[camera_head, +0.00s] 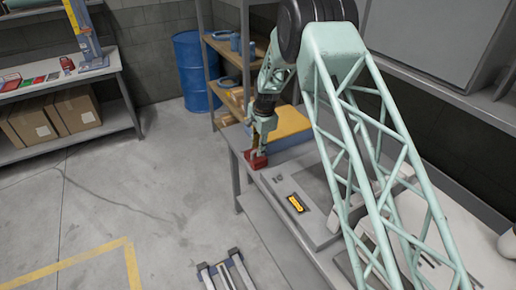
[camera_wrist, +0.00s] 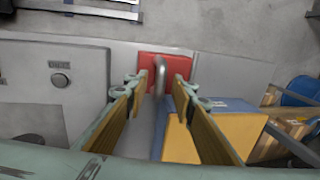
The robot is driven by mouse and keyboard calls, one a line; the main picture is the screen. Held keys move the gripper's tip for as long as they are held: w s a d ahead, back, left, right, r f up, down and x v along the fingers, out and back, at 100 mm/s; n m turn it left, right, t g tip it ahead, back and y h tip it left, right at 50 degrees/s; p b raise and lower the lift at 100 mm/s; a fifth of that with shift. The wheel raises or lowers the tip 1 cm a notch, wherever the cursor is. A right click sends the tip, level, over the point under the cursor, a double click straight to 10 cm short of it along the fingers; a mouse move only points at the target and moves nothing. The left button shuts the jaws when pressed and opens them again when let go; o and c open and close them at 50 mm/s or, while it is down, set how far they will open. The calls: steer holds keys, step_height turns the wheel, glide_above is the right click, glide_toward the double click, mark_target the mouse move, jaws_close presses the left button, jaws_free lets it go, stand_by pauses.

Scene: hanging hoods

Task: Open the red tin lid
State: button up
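The red tin (camera_head: 256,160) sits near the front edge of the workbench in the head view, partly hidden by my gripper (camera_head: 262,147). In the wrist view the red lid (camera_wrist: 183,64) lies flat beyond my fingertips. A thin grey upright handle (camera_wrist: 160,78) shows in front of it. My gripper (camera_wrist: 161,80) is open, with one finger on each side of the handle. Gaps show between the handle and both fingers. I cannot tell how deep the handle reaches between them.
A yellow-topped blue box (camera_head: 290,121) stands close to the tin, also in the wrist view (camera_wrist: 222,135). A flat grey case (camera_head: 318,215) with a yellow label lies on the bench (camera_head: 268,205). A blue barrel (camera_head: 192,70) and shelves stand behind. The floor at left is mostly free.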

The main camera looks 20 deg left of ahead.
steer(key=shift+c, duration=0.3)
jaws_close()
